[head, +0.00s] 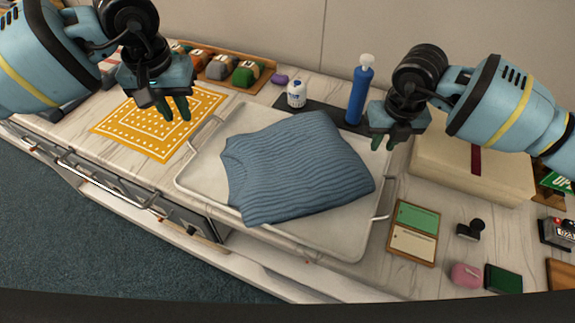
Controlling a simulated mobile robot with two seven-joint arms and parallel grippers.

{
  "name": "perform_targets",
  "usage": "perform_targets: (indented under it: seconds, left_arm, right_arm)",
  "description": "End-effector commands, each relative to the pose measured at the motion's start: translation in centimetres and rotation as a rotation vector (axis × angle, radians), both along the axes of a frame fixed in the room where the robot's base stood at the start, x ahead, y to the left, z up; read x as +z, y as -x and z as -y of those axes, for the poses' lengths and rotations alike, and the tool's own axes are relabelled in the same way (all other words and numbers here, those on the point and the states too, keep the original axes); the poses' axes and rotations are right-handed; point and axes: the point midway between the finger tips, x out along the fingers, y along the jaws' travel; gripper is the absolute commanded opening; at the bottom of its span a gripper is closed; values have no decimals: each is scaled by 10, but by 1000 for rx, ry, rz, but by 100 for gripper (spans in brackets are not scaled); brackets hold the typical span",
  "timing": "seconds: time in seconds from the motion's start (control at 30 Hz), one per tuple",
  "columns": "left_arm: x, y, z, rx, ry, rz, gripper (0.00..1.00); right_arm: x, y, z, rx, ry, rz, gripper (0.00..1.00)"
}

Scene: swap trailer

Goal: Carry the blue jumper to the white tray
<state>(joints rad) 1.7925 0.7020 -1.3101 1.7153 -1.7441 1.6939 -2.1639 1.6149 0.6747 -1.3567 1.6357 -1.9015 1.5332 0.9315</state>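The blue jumper (297,168) is a folded, ribbed knit lying on the white tray (345,238). It covers much of the tray's middle, and one corner reaches close to the front rim. The tray has raised wire handles at its ends. My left gripper (175,110) hangs above the yellow patterned mat, to the left of the jumper and clear of it. Its fingers are apart with nothing between them. My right gripper (388,142) is just beyond the jumper's right back side, near the blue bottle. Its fingers look apart and empty.
A blue pump bottle (359,92) and a white bottle (296,93) stand on a dark mat behind the tray. A cream box (470,170) with a dark red band is at the right. A yellow mat (150,130) lies left. Small items lie at the front right.

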Motion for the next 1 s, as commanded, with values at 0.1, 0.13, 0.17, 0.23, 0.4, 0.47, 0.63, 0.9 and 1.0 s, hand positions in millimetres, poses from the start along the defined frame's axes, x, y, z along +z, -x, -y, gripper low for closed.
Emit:
perform_targets:
  seconds: [0.1,0.13,0.17,0.23,0.4,0.47,0.63,0.9,1.0]
  left_arm:
    - [0,0,0,0,0,0,22]
    - [0,0,0,0,0,0,22]
    - [0,0,0,0,0,0,22]
    - [0,0,0,0,0,0,22]
    - [0,0,0,0,0,0,22]
    - [0,0,0,0,0,0,22]
    - [0,0,0,0,0,0,22]
    - [0,0,0,0,0,0,22]
    - [0,0,0,0,0,0,22]
  right_arm:
    - [23,2,0,0,-1,5,22]
    - [30,3,0,-1,0,5,22]
    - [36,4,0,-1,-1,5,22]
    - [50,6,0,-1,-1,6,22]
    - [79,10,0,0,0,5,22]
    - [87,12,0,0,1,3,22]
    - [100,14,0,0,1,2,22]
    - [103,14,0,0,1,1,22]
    - [103,14,0,0,1,1,22]
